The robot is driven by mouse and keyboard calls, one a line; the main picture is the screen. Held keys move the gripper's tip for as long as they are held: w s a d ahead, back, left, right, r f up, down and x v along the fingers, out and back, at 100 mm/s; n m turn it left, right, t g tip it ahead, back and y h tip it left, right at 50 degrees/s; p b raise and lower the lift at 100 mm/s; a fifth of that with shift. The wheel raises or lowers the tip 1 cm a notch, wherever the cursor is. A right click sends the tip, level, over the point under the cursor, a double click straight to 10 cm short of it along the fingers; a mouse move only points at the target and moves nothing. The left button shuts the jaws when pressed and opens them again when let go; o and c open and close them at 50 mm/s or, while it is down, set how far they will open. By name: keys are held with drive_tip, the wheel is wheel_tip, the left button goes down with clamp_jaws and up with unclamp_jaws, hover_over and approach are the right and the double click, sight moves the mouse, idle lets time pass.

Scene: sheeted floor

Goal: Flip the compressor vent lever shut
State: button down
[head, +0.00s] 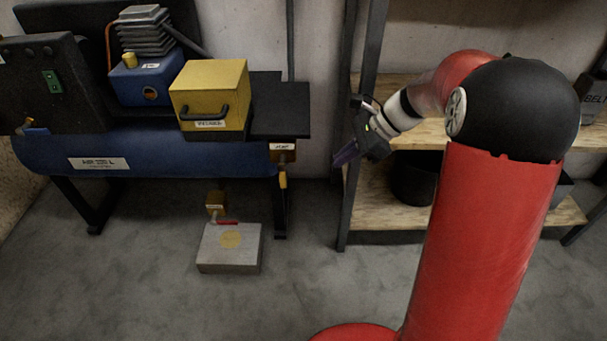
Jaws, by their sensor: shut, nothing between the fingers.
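The compressor has a long blue tank (150,152) on dark legs at the left. A brass valve (215,203) sits low under the tank, with a red lever (227,222) at its base. The red lever lies roughly level and points right. A yellow handle (283,179) hangs down below a small labelled plate (283,146) at the tank's right end. A small blue lever (36,130) shows at the far left. The labels are too small to tell which lever is the vent lever. My gripper (345,154) is shut and empty, right of the tank and apart from it.
A grey block (230,258) with a yellow round patch is on the floor just below the red lever. A yellow box (209,92) with a handle stands above the tank. A shelf rack (357,190) with a dark post is beside my gripper.

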sight(283, 171)
drive_tip(key=shift+w+d+f+m+y, duration=0.2)
drive_tip(key=shift+w+f+m, duration=0.15)
drive_tip(key=shift+w+f, duration=0.15)
drive_tip(key=shift+w+d+f+m+y, duration=0.1)
drive_tip(key=shift+w+f+m+y, duration=0.1)
drive_tip(key=shift+w+f+m, duration=0.3)
drive_tip(key=shift+w, duration=0.1)
drive_tip(key=a+r+b+x, duration=0.1)
drive_tip(key=a+r+x, duration=0.1)
drive_tip(key=x, duration=1)
drive_tip(key=shift+a+f, duration=0.2)
drive_tip(key=shift+a, duration=0.1)
drive_tip(key=shift+w, duration=0.1)
drive_tip(key=shift+f+b, duration=0.1)
drive_tip(key=shift+b, duration=0.3)
